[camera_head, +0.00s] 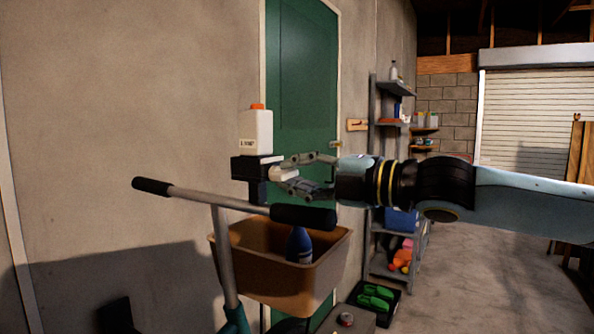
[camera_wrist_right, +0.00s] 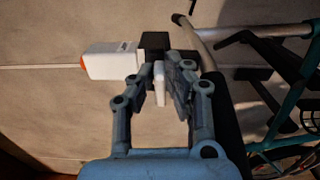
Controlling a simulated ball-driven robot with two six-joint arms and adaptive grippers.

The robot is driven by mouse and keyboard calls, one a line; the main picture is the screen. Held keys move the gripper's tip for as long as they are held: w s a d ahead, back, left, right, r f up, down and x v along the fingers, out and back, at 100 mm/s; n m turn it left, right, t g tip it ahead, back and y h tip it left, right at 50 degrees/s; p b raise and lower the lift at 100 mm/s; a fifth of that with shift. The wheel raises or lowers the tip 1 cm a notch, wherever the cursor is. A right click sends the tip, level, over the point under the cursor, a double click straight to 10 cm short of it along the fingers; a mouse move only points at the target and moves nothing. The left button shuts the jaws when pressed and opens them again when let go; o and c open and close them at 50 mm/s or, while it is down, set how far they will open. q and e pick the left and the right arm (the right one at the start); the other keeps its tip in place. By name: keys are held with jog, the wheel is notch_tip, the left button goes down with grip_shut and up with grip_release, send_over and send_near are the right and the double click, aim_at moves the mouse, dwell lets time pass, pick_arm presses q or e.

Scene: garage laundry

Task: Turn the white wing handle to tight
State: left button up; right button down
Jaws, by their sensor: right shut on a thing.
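The white wing handle (camera_head: 284,174) sits on the front of a black block (camera_head: 247,168), below a white bottle with an orange cap (camera_head: 256,130). My right gripper (camera_head: 282,174) reaches in from the right and is shut on the wing handle, with one finger above it and one below. In the right wrist view, the white wing handle (camera_wrist_right: 160,84) shows between the fingers of the right gripper (camera_wrist_right: 167,75). The black block (camera_wrist_right: 155,45) and the bottle (camera_wrist_right: 108,60) lie beyond it. My left gripper is in neither view.
A grey bar with black grips (camera_head: 235,200) passes just below the gripper. A brown tub (camera_head: 275,262) holding a blue bottle (camera_head: 299,245) is beneath it. A green door (camera_head: 302,80) stands behind.

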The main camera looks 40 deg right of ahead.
jog(key=shift+m, duration=0.3)
dwell(0.4)
jog(key=c, duration=1.4)
grip_release()
jog(key=shift+w, duration=0.1)
jog(key=shift+o, duration=0.2)
